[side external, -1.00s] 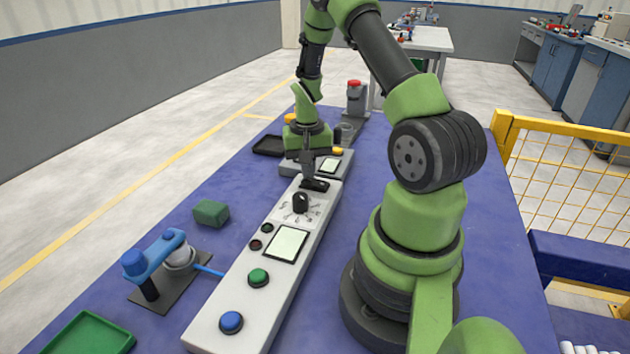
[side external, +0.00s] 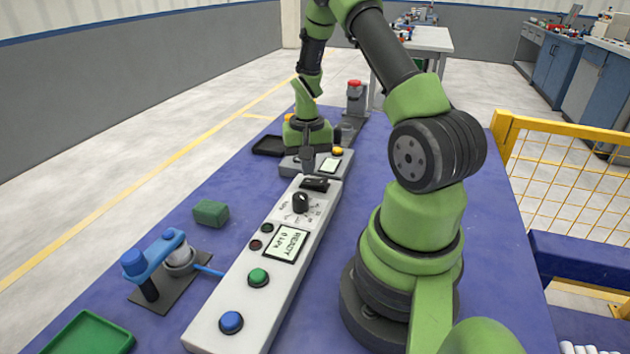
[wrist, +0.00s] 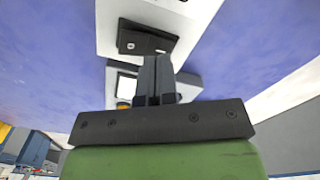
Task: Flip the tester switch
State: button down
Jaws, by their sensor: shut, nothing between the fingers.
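The tester is a long white panel (side external: 228,300) on the blue table. Its black rocker switch (side external: 315,184) is at the far end and also shows in the wrist view (wrist: 146,40). My gripper (side external: 308,168) is shut and empty, pointing down just above and beyond the switch. In the wrist view its closed fingers (wrist: 155,75) are close to the switch; I cannot tell whether they touch it.
A black dial (side external: 300,202), a green button (side external: 258,277) and a blue button (side external: 231,322) sit on the panel. A second white box (side external: 290,165) stands beyond the tester. A green block (side external: 211,213) and a blue clamp fixture (side external: 155,262) are on the left.

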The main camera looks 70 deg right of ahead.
aim_at(307, 182)
jog(key=shift+r, duration=2.6)
jog(key=shift+a+r, duration=0.1)
jog(key=shift+r, duration=0.05)
jog(key=w+a+r+n+t, duration=0.2)
jog(key=a+r+n+t, duration=0.1)
jog(key=a+r, duration=0.85)
jog(key=s+a+r+n+t+y, duration=0.1)
jog(key=s+a+r+n+t, duration=0.1)
jog(key=s+a+r, duration=0.2)
jog(key=s+a+r+n+t+y, duration=0.1)
jog(key=s+a+r+n+t, duration=0.1)
jog(key=s+a, duration=0.4)
jog(key=shift+s+a+r+n, duration=0.15)
jog(key=shift+a+r+n, duration=0.35)
jog(key=shift+a+r, duration=0.6)
jog(key=shift+a+f, duration=0.15)
jog(key=shift+f, duration=0.05)
